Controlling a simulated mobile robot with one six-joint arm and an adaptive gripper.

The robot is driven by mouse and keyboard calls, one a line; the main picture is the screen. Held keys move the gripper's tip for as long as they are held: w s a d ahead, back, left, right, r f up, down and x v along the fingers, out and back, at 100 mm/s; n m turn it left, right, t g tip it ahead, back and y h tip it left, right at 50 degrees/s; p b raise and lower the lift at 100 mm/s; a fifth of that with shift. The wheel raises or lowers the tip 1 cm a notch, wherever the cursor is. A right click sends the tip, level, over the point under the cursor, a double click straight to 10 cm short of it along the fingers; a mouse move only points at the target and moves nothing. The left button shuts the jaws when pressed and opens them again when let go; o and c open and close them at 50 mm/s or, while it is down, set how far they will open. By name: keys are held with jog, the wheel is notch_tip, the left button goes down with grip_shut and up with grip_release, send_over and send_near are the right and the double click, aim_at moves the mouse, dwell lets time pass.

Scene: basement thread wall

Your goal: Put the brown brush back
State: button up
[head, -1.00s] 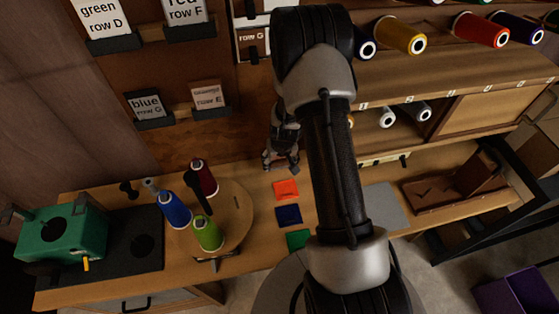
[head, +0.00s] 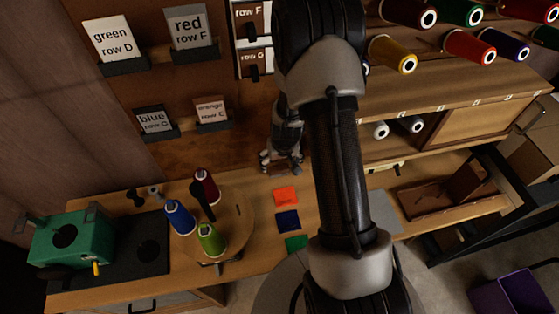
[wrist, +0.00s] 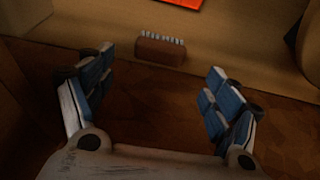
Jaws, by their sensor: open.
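The brown brush (wrist: 160,51) shows in the wrist view as a small brown block with a row of pale bristles along its top edge. It lies on the wooden bench near a red-orange patch, just beyond my fingertips and roughly midway between them. My gripper (wrist: 158,88) is open, with its two blue-padded fingers wide apart and nothing between them. In the head view my gripper (head: 282,163) hangs low before the brown back panel, behind the colored patches. I cannot make out the brush clearly there.
An orange patch (head: 286,198), a blue patch (head: 288,221) and a green patch (head: 297,243) lie on the bench. Left of them, a round wooden stand (head: 238,230) holds thread cones. A green machine (head: 72,240) stands far left. Label cards (head: 192,27) and spool shelves line the wall.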

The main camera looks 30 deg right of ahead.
jog(key=s+a+r+n+p, duration=0.1)
jog(key=s+a+r, duration=0.15)
jog(key=r, duration=0.65)
jog(key=s+a+r+t+y, duration=0.15)
jog(key=a+r, duration=0.25)
jog(key=r, duration=0.4)
jog(key=s+a+r+n+g+h+p, duration=0.1)
jog(key=s+a+r, duration=0.15)
jog(key=r, duration=0.65)
jog(key=s+a+r, duration=0.2)
jog(key=s+r, duration=0.3)
jog(key=s, duration=0.3)
jog(key=s+a+r+n+t, duration=0.1)
jog(key=s+a+r, duration=0.1)
jog(key=s+r, duration=0.3)
jog(key=s, duration=0.4)
jog(key=shift+s+a+r, duration=0.15)
jog(key=shift+s+a, duration=0.05)
jog(key=shift+a, duration=0.1)
